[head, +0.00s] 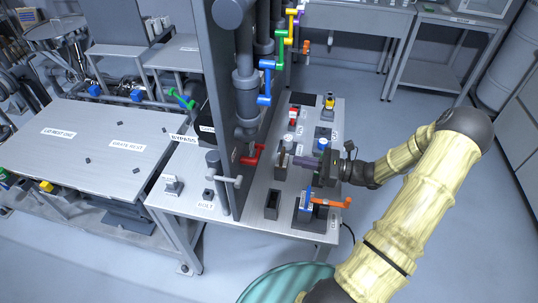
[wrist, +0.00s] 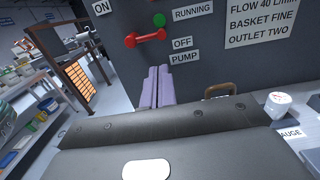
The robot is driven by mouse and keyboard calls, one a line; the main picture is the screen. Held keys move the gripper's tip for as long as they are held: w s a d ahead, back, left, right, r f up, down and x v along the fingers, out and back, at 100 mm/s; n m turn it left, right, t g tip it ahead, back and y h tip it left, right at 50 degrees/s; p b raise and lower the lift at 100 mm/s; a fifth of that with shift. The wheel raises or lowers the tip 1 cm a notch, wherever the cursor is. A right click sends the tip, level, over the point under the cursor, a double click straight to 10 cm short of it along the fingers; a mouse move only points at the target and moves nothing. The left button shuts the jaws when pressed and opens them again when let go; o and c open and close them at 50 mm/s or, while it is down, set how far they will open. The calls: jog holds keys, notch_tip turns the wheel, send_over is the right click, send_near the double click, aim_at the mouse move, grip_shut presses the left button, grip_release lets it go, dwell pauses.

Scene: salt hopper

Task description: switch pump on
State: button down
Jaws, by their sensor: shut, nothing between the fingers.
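The pump switch is a red lever (wrist: 146,38) on a dark grey panel (wrist: 195,75) in the wrist view. It lies nearly level, its right end slightly higher and just above the OFF label (wrist: 182,43). The ON label (wrist: 100,8) is up to its left. A PUMP label (wrist: 184,58) sits below OFF. A green disc (wrist: 159,20) is beside the RUNNING label (wrist: 193,11). My gripper (wrist: 158,72) has its lilac fingers shut and empty, below the lever and apart from it in the picture. In the head view my gripper (head: 298,160) is over the bench.
The bench (head: 255,205) carries several fittings, including an orange handle (head: 332,203) close to my gripper and a red handle (head: 254,155) near the upright panel.

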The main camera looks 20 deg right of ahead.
jog(key=p+x, duration=0.2)
jog(key=x, duration=0.8)
jog(key=shift+d, duration=0.1)
dwell(0.4)
